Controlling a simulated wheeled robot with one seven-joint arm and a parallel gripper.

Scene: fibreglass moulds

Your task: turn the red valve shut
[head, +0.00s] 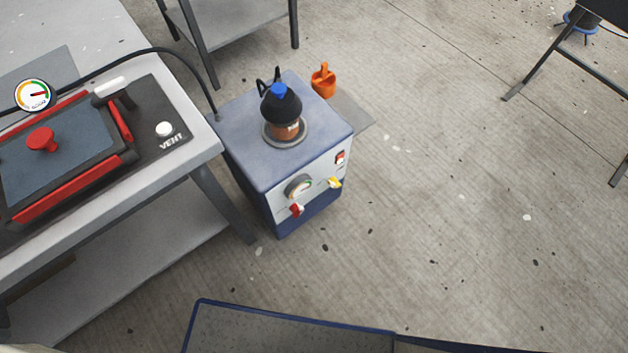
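A small red valve handle (296,209) is on the light front panel of a blue-grey pump cabinet (245,160). It sits just below a round gauge (299,186), to the left of a yellow handle (334,183). The red handle is small, and I cannot tell how far it is turned. A red-and-white switch (340,158) is higher on the same panel. My gripper is not in view, and nothing touches the red handle.
A workbench (200,152) on the left bears a red-framed mould (75,197) with a red knob (41,140). A black hose (140,51) runs to the cabinet. A blue-edged surface (290,333) is at the bottom. An orange container (323,82) stands behind the cabinet; floor to the right is clear.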

